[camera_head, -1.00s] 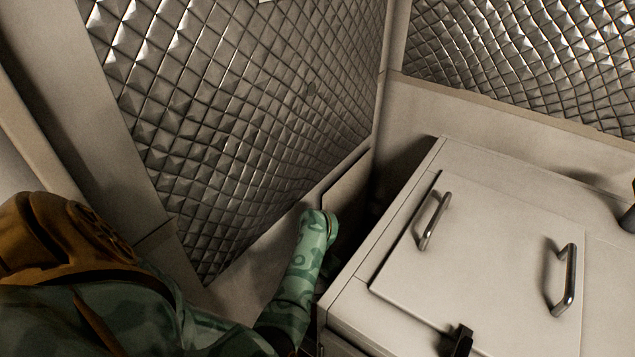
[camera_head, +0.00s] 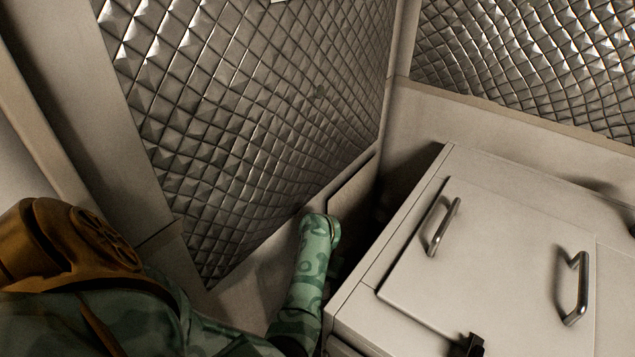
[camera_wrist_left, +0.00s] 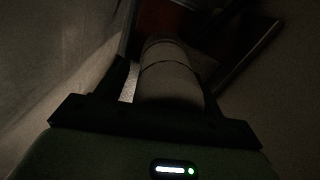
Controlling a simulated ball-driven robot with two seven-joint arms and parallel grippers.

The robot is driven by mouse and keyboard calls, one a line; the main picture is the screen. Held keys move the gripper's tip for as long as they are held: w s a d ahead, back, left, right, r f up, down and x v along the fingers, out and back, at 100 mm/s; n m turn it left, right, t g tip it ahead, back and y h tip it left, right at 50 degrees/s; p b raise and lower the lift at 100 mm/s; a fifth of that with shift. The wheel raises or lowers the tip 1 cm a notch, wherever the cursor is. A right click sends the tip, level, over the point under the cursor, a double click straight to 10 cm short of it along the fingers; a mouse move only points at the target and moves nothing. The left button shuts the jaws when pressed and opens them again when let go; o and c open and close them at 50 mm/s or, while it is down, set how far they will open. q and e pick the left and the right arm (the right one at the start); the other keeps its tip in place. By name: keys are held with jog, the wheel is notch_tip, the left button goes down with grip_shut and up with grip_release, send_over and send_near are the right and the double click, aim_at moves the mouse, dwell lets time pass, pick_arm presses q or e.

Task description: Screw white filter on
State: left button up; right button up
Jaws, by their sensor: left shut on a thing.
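In the left wrist view, a pale, whitish cylinder (camera_wrist_left: 170,82), which looks like the white filter, lies between the dark fingers of my left gripper (camera_wrist_left: 165,62). The gripper is shut on it. A dark ring runs around the cylinder near its far end. The view is very dark, and I cannot tell whether the far end touches anything. In the head view, my green left arm reaches into the gap between the quilted wall and the white cabinet. The gripper and filter are hidden there. My right gripper is in neither view.
The white cabinet (camera_head: 400,235) stands right of my arm, with a lid (camera_head: 500,260) carrying two metal handles. The quilted metal wall (camera_head: 250,120) is close on the left. The gap between is narrow and dark. A dark red surface (camera_wrist_left: 160,18) lies beyond the filter.

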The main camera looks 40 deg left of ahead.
pick_arm(q)
jog(key=shift+w+d+r, duration=0.1)
jog(key=shift+w+r, duration=0.05)
jog(key=shift+r, duration=0.1)
